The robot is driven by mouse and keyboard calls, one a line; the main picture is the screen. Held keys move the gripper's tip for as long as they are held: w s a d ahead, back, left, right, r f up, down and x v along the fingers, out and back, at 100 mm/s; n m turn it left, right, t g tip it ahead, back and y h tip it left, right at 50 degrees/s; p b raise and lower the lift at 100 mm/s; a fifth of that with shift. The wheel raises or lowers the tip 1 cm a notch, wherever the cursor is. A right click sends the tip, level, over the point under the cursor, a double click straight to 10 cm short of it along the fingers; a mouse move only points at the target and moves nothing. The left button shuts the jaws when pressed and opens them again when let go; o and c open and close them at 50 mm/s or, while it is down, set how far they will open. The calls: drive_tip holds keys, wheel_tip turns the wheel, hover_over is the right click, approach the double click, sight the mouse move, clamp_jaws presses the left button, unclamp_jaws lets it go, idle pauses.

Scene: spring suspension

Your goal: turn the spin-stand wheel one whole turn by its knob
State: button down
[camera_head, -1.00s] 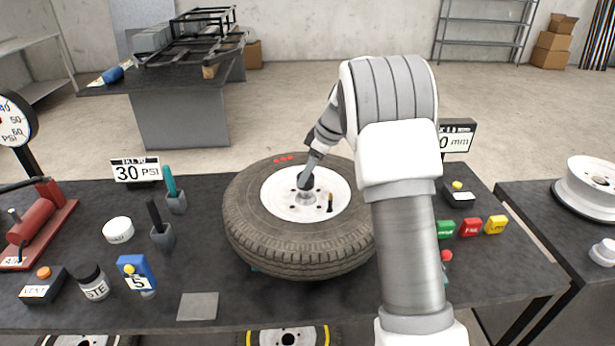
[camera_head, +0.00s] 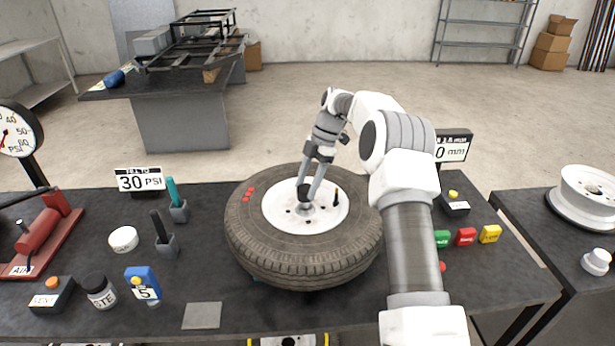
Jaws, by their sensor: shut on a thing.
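The spin-stand wheel lies flat on the bench, a black tyre (camera_head: 300,262) around a white rim (camera_head: 285,220). Three red marks (camera_head: 248,194) are on the left of the tyre's sidewall. A small dark upright stem (camera_head: 337,196) stands on the right of the rim. My gripper (camera_head: 305,200) reaches down, tilted, onto the rim near its middle. It is shut on the knob, which its dark fingers mostly hide. The stand under the wheel is almost wholly hidden by the tyre.
A 30 PSI sign (camera_head: 140,180), a white tub (camera_head: 123,240), pen holders (camera_head: 167,246) and a blue device (camera_head: 143,284) stand left of the wheel. Green, red and yellow blocks (camera_head: 466,237) and a mm display (camera_head: 452,147) stand right. My arm hides part of the bench's right side.

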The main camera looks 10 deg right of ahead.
drive_tip(key=n+g+p, duration=0.1)
drive_tip(key=n+p, duration=0.1)
drive_tip(key=n, duration=0.1)
drive_tip(key=n+g+h+p, duration=0.1)
drive_tip(key=n+p, duration=0.2)
drive_tip(key=shift+w+a+r, duration=0.1)
drive_tip(key=shift+r, duration=0.05)
drive_tip(key=n+h+p, duration=0.1)
drive_tip(key=n, duration=0.2)
drive_tip(key=n+h+p, duration=0.1)
drive_tip(key=n+p, duration=0.1)
drive_tip(key=n, duration=0.1)
drive_tip(key=shift+a+g+h, duration=0.15)
drive_tip(key=shift+g+h, duration=0.25)
drive_tip(key=shift+n, duration=0.4)
drive_tip(key=shift+f, duration=0.2)
drive_tip(key=shift+c, duration=0.9)
unclamp_jaws()
